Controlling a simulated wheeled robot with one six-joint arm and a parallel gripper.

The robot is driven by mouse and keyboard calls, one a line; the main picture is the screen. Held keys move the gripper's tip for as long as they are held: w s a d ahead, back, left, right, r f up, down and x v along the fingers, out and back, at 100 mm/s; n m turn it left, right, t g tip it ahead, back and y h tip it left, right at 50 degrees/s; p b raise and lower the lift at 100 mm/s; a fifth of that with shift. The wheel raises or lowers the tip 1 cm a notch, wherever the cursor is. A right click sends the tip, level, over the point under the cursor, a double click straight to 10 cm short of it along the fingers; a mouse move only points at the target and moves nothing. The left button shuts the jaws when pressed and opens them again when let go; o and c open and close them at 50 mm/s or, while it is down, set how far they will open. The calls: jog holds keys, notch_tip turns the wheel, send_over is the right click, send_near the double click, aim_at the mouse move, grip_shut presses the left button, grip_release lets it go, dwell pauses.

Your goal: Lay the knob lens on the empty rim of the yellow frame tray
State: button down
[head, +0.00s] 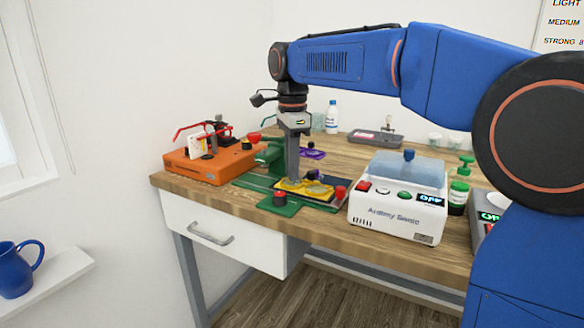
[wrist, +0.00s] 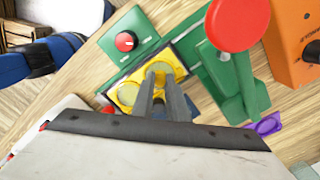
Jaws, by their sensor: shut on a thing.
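The yellow frame tray (head: 305,188) lies on a dark plate on the green fixture; its two round rims also show in the wrist view (wrist: 127,94). My gripper (head: 292,178) points down over the tray's left rim, and its fingertips (wrist: 160,82) are close together there in the wrist view. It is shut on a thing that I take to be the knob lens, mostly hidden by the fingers. I cannot tell whether the lens touches the rim. A dark purple knob (head: 314,174) shows just right of the fingers, by the tray's right rim.
A green fixture (head: 270,155) with a red knob stands close behind-left of my gripper. A purple tray (head: 312,153) lies behind the yellow one. An orange box (head: 213,164) is at left, a white device (head: 398,213) with a blue-knobbed lid at right. A green bottle (head: 458,195) stands beyond.

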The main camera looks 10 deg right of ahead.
jog(key=shift+f, duration=0.25)
dwell(0.3)
jog(key=c, duration=1.3)
grip_release()
jog(key=shift+c, duration=0.2)
jog(key=shift+r, duration=0.1)
jog(key=shift+r, duration=2.9)
